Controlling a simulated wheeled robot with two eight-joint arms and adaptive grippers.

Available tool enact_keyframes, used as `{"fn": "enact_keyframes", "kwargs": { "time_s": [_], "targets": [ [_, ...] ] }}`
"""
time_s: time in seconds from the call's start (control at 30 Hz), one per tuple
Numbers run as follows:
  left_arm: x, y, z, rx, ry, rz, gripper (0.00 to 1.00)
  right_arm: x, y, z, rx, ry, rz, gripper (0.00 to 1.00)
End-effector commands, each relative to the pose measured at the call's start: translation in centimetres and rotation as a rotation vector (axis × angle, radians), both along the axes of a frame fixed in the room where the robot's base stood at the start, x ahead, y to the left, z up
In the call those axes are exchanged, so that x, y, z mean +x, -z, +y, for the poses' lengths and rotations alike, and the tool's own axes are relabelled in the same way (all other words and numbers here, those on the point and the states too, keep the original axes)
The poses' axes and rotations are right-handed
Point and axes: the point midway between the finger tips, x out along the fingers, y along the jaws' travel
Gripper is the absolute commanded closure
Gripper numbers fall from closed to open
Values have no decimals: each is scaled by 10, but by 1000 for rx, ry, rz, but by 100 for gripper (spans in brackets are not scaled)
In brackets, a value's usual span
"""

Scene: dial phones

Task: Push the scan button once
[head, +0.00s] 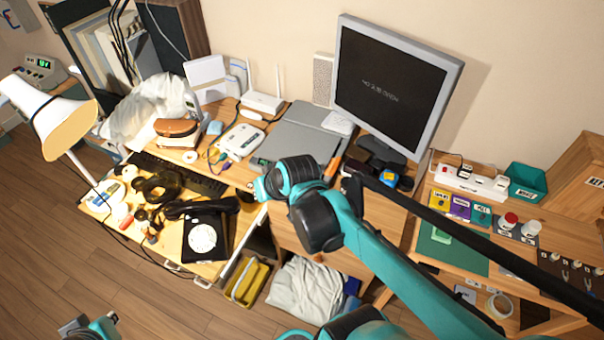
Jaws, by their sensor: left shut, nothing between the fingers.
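The flatbed scanner (302,132) is a grey, lidded box on the desk, in front and to the left of the monitor. A small control panel (259,163) with a greenish display sits at its near left corner. The scan button itself is too small to make out. My left gripper (73,326) is at the bottom left edge, partly cut off, shut and empty, far from the scanner. My other arm crosses the middle, its far end just in front of the scanner's near edge. Its links cover part of that edge, and its fingers do not show.
A black dial phone (206,238), a keyboard (178,174) and a desk lamp (47,115) crowd the left side. The monitor (392,82) stands behind. A white router (262,102) sits beside the scanner. A side table (505,262) at the right holds small items.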

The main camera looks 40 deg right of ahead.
Motion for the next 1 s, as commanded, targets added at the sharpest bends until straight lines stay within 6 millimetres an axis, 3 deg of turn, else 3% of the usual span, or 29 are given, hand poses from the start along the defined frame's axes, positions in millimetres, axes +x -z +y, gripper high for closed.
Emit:
{"fn": "enact_keyframes", "kwargs": {
  "time_s": [0.03, 0.2, 0.4, 0.5, 0.67, 1.0],
  "targets": [
    [0, -7, 0, 0, 0, 0, 100, 18, -3, -22, 37, 50, -6, 100],
    [0, -19, 0, 0, 0, 0, 100, 62, 10, -93, 160, 185, -49, 100],
    [0, -29, 0, 0, 0, 0, 100, 85, 36, -170, 267, 305, -111, 100],
    [0, -32, 0, 0, 0, 0, 100, 88, 46, -194, 298, 341, -136, 100],
    [0, -33, 0, 0, 0, 0, 100, 89, 54, -212, 320, 364, -154, 100],
    [0, -33, 0, 0, 0, 0, 100, 89, 55, -212, 322, 365, -154, 100]
  ]
}}
